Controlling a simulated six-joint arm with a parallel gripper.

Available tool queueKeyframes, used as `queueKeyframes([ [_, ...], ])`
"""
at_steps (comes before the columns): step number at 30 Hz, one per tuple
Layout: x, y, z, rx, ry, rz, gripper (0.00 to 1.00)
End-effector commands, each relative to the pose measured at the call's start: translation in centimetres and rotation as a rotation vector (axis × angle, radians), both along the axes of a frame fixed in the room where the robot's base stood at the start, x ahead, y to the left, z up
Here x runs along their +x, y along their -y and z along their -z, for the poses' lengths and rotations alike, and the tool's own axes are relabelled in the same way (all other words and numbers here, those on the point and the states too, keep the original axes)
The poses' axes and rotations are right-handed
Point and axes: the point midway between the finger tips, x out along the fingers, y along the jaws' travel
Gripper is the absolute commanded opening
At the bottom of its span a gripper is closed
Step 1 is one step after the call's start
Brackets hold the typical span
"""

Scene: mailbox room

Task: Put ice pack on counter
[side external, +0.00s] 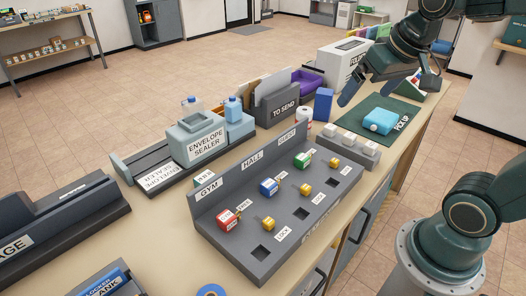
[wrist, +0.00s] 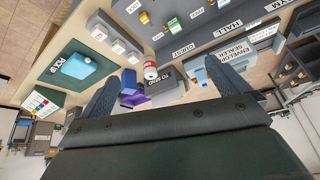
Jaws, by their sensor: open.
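A light blue pack (side external: 380,121), which looks like the ice pack, lies on the dark green mat marked PICK UP (side external: 402,138) at the far right end of the counter (side external: 405,165). In the wrist view the pack (wrist: 82,66) is at the left, outside the space between the fingers. My gripper (side external: 390,94) is open and empty above the far end of the counter, apart from the pack. Its two fingers also show in the wrist view (wrist: 170,70), spread wide.
A grey key rack (side external: 275,215) marked GYM, HALL and GUEST holds coloured blocks. An envelope sealer (side external: 197,138), a TO SEND holder (side external: 280,105), a red-and-white can (side external: 303,118), a blue box (side external: 323,104) and a white bin (side external: 343,62) crowd the middle and back.

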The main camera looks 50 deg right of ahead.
Motion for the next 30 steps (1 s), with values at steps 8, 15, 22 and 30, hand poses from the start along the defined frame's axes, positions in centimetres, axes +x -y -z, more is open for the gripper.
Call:
queueKeyframes([
  [8, 4.6, 6.2, 0.6, 0.023, -0.025, 0.269, 1.0],
  [15, 7.5, 12.3, 2.1, 0.035, -0.037, 0.494, 1.0],
  [22, 9.1, 18.9, 4.7, 0.041, -0.049, 0.706, 1.0],
  [30, 9.3, 27.0, 8.7, 0.041, -0.059, 0.952, 1.0],
])
